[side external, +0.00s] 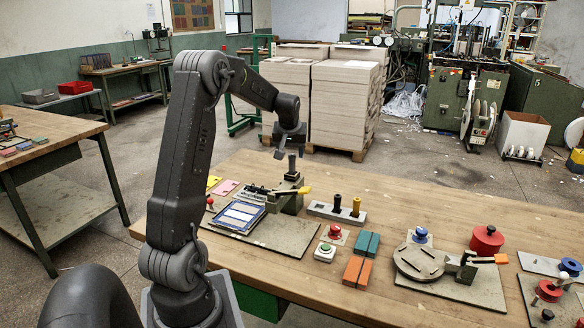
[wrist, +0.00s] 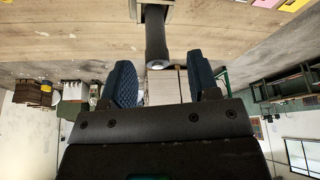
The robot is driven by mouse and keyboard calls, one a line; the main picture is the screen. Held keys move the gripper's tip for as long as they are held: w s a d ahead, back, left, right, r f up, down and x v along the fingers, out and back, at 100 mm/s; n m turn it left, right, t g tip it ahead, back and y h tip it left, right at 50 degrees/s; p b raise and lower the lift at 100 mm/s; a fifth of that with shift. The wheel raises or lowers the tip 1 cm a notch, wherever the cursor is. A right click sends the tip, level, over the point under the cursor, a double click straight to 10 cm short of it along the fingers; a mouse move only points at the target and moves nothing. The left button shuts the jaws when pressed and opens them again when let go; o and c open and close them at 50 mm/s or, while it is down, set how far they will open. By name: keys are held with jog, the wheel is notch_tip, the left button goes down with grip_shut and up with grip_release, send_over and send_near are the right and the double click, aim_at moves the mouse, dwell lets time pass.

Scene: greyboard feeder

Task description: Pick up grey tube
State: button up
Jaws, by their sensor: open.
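The dark grey tube (side external: 291,164) stands upright on the metal block of the feeder fixture (side external: 286,195) in the side external view. In the wrist view, which is upside down, the tube (wrist: 156,38) points down from a pale square socket, its round end toward me. My gripper (side external: 290,146) is just above the tube in the side view. In the wrist view my gripper's two blue padded fingers (wrist: 162,82) are apart, with the tube's end lined up between them, slightly left of centre. Nothing is between the fingers, and the tube appears untouched.
A holder (side external: 321,209) with a black and a brass upright piece stands right of the fixture. Green and orange blocks (side external: 362,258) and a turntable fixture (side external: 422,262) lie further right.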

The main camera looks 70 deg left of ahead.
aim_at(292, 154)
jog(key=x, duration=0.4)
jog(key=shift+w+f, duration=0.15)
jog(key=shift+f, duration=0.15)
grip_shut()
